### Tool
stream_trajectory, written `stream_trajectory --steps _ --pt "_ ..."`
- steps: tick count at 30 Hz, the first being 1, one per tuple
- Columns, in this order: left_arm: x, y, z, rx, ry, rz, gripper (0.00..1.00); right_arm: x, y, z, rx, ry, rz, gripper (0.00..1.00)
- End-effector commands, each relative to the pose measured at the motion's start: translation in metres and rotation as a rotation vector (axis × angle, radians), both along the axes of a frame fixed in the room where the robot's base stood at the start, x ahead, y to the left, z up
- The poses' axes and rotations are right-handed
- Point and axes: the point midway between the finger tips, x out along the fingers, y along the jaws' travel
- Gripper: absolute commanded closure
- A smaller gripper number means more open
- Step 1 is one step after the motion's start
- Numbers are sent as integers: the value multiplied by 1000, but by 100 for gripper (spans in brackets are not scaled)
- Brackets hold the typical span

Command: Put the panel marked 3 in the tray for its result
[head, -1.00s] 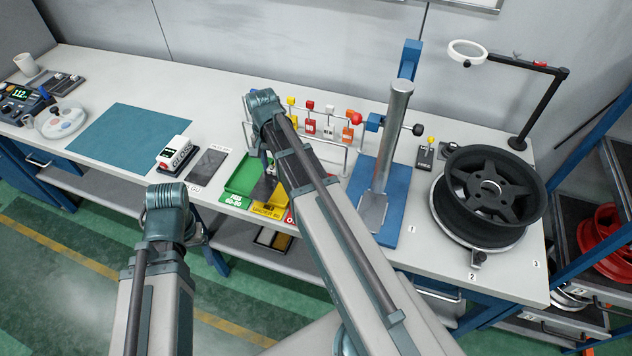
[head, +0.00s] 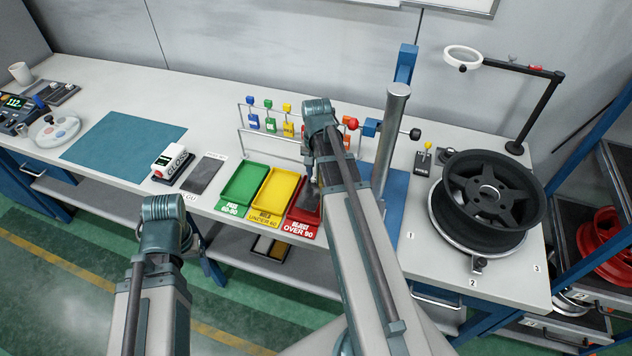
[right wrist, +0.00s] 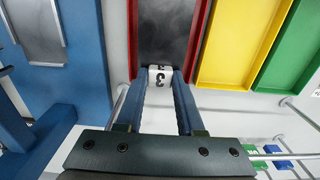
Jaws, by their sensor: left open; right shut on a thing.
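The panel marked 3 (right wrist: 168,32) is a dark grey plate with a white end label reading 3. My right gripper (right wrist: 160,80) is shut on its labelled end. The panel lies between the walls of the red tray (right wrist: 204,40), labelled reject over 90; I cannot tell whether it touches the bottom. In the head view my right arm hides most of the panel and red tray (head: 300,234). The yellow tray (head: 267,208), hold under 60, and green tray (head: 240,190), pass 60-90, look empty. My left gripper (head: 188,236) is open in front of the bench, its fingers barely visible.
A gloss meter (head: 172,162) stands left of the trays beside a dark plate (head: 206,174). A wire rack with coloured tags (head: 270,116) is behind the trays. A blue-based post (head: 390,135) and a wheel (head: 490,195) stand to the right. The teal mat (head: 125,145) is clear.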

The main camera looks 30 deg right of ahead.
Motion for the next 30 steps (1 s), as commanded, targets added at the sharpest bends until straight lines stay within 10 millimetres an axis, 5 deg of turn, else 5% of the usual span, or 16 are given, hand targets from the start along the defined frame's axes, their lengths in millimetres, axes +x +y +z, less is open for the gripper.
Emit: stream_trajectory --steps 6,20,21,25,30 --pt "0 0 -35 0 0 0 24 1 2 -35 1 -1 1 100" --pt "0 0 -39 0 0 0 24 1 2 -39 1 -1 1 100" --pt "0 0 -38 0 0 0 24 1 2 -38 1 -1 1 58" --pt "0 0 -37 0 0 0 24 1 2 -37 1 -1 1 34" --pt "0 0 -37 0 0 0 24 1 2 -37 1 -1 1 33"
